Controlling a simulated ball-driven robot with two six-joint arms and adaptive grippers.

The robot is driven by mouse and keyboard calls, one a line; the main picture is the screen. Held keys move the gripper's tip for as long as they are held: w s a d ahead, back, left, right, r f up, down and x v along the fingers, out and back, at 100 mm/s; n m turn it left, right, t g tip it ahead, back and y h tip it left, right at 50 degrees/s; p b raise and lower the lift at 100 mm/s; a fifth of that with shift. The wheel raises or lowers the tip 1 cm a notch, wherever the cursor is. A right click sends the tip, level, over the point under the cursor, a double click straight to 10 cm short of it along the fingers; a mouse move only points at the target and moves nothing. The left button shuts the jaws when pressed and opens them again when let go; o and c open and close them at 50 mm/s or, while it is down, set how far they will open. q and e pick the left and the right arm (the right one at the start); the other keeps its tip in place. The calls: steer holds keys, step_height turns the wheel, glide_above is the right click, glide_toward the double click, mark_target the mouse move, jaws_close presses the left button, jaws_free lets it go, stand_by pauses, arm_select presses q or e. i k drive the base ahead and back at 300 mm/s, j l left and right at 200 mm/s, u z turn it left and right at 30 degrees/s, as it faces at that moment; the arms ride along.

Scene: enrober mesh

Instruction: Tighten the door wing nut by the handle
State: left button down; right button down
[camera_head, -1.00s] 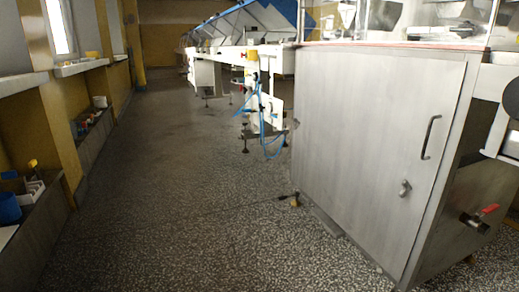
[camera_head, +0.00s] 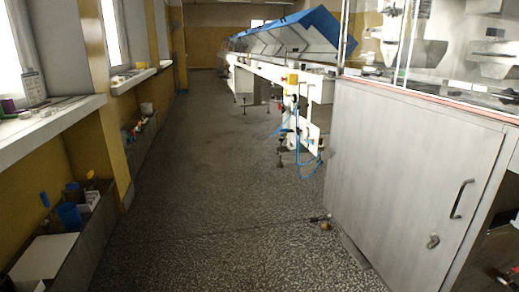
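The grey metal cabinet door (camera_head: 400,180) stands at the right of the head view and looks shut. Its dark bar handle (camera_head: 461,199) is upright near the door's right edge. The small metal wing nut (camera_head: 434,241) sits on the door just below and left of the handle. It is too small to tell how tight it is. Neither of my grippers shows in the view.
The speckled floor aisle (camera_head: 200,200) is clear ahead. A long conveyor line (camera_head: 290,65) runs along its right side, with blue hoses (camera_head: 305,148) hanging near the cabinet. Window ledges (camera_head: 45,128) and a low trough with items (camera_head: 70,245) line the left wall.

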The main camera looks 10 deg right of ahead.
mark_target(434, 236)
steer(key=z, duration=1.5)
